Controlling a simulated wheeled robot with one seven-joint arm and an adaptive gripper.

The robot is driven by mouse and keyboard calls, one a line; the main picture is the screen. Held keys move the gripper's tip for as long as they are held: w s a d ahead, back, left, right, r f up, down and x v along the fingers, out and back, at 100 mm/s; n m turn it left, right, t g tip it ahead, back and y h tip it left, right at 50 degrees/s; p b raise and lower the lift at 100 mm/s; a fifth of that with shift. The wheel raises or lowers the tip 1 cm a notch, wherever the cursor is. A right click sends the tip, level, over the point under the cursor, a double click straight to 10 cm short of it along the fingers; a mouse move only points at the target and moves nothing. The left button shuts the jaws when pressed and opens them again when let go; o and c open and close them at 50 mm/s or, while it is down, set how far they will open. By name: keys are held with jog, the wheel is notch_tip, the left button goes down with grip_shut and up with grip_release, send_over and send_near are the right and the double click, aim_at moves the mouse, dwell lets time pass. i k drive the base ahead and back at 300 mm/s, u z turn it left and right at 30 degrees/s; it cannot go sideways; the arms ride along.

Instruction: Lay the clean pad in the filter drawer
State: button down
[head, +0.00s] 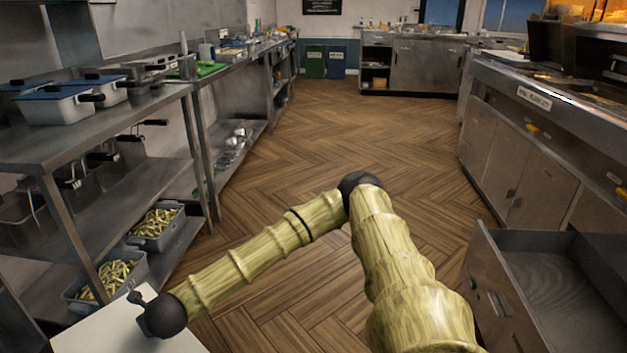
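A flat white pad (105,331) shows at the lower left of the head view, cut off by the bottom edge. My arm reaches left to it, and my dark gripper (135,297) is at the pad, overlapping its upper part. The fingers are too small and partly hidden to tell whether they are closed on it. What lies under the pad is out of view. The filter drawer (564,288) stands pulled open at the lower right, below the counter. Its visible grey inside looks empty, and its near part is cut off. My gripper is far to the left of it.
Steel shelving (95,140) with lidded pans (55,106) on top and bins of fries (157,228) below lines the left. A counter with cabinets (510,170) lines the right. The wood floor (330,130) between is clear. Two bins (337,64) stand at the back.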

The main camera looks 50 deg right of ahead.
aim_at(556, 312)
jog(key=z, duration=1.7)
jog(key=i, duration=4.8)
jog(key=z, duration=3.6)
